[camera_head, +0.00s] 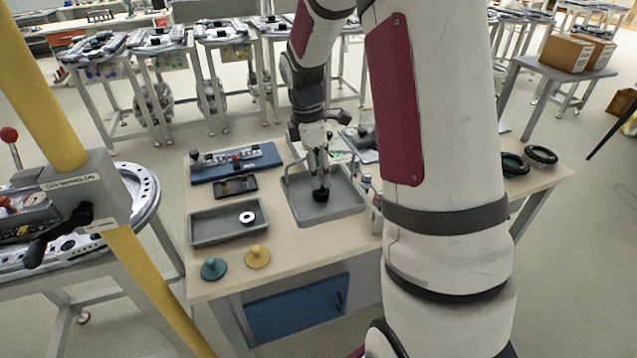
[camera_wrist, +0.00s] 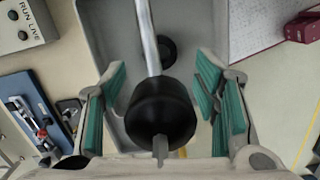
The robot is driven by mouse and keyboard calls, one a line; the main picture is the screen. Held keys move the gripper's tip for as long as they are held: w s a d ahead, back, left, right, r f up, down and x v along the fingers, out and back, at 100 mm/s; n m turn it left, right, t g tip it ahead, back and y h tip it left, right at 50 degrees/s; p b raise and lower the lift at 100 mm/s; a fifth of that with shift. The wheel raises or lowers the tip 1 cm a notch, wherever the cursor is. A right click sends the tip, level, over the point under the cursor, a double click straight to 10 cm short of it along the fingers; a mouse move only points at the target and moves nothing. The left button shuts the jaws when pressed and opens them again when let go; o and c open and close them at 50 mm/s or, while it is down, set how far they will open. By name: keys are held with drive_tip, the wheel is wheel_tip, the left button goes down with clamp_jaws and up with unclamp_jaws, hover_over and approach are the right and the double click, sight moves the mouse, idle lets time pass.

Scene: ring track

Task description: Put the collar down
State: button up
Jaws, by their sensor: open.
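My gripper (camera_head: 319,170) points down over the grey right-hand tray (camera_head: 348,207) on the workbench. In the wrist view its green-padded fingers (camera_wrist: 162,90) stand apart. A black rounded piece (camera_wrist: 160,108) on a metal rod (camera_wrist: 148,40) shows between them, with clear gaps to both pads. A small black round part (camera_wrist: 167,50) lies in the tray beyond; a black part (camera_head: 320,195) also shows below my gripper in the head view. A pale ring with a dark centre (camera_head: 247,217) lies in the left tray (camera_head: 212,232). I cannot tell which part is the collar.
A blue fixture board (camera_head: 235,170) and a small dark tray (camera_head: 236,187) sit behind the left tray. A green knob (camera_head: 214,268) and a yellow knob (camera_head: 257,257) stand near the front edge. Black rings (camera_head: 541,155) lie at the right end. The front middle of the bench is clear.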

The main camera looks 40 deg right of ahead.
drive_tip(key=s+a+r+m+t, duration=0.1)
drive_tip(key=s+a+r+m, duration=0.3)
drive_tip(key=r, duration=0.4)
drive_tip(key=s+a+r+m+t, duration=0.1)
drive_tip(key=s+a+r+t, duration=0.1)
drive_tip(key=s+a+r, duration=0.35)
drive_tip(key=s+a+r+m+t+y, duration=0.1)
drive_tip(key=s+a+r+m+t, duration=0.2)
drive_tip(key=s, duration=0.7)
drive_tip(key=a+r+m, duration=0.2)
drive_tip(key=a+m, duration=0.2)
drive_tip(key=shift+s+a+m+b, duration=0.3)
drive_tip(key=shift+a, duration=0.1)
